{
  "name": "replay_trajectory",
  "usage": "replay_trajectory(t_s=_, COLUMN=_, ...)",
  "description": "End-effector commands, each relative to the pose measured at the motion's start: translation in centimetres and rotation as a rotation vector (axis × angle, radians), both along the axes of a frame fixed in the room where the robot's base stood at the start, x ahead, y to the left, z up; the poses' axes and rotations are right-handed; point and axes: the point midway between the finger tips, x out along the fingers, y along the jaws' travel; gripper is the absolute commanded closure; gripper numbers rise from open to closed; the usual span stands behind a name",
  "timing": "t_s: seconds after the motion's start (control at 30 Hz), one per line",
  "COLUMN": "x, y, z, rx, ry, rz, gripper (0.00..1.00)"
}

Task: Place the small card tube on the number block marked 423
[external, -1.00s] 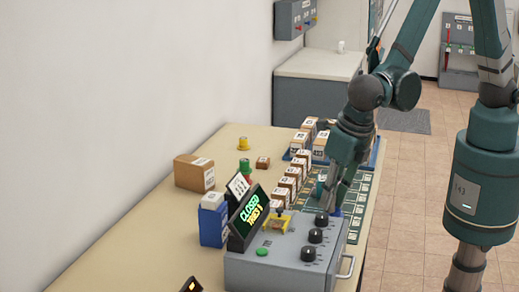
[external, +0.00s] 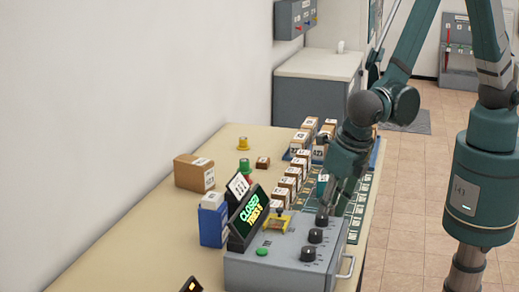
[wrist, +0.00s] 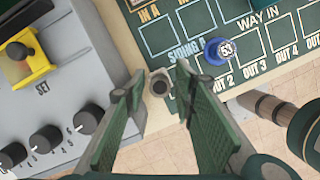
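In the wrist view, a small round tube (wrist: 159,83), likely the card tube, is seen end-on with a dark opening. It appears upright, by the mat's corner. My gripper (wrist: 158,80) has its green fingers apart on either side of it, with slim gaps showing. In the external view my gripper (external: 323,213) points down behind the knobbed control box; the tube is hidden there. A brown, white-topped block (external: 320,153) among the far blocks appears to read 423, though the print is small.
The grey control box (external: 285,268) with knobs stands close on the left. A row of numbered blocks (external: 293,183) runs along the mat's left side.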

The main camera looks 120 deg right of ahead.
Motion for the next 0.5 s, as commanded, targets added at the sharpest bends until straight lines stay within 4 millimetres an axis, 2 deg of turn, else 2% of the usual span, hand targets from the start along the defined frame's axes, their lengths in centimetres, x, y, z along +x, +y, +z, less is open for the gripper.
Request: replay_trajectory(t_s=0.5, x=0.00, y=0.00, z=0.32, rx=0.000, ry=0.000, rz=0.000, gripper=0.69)
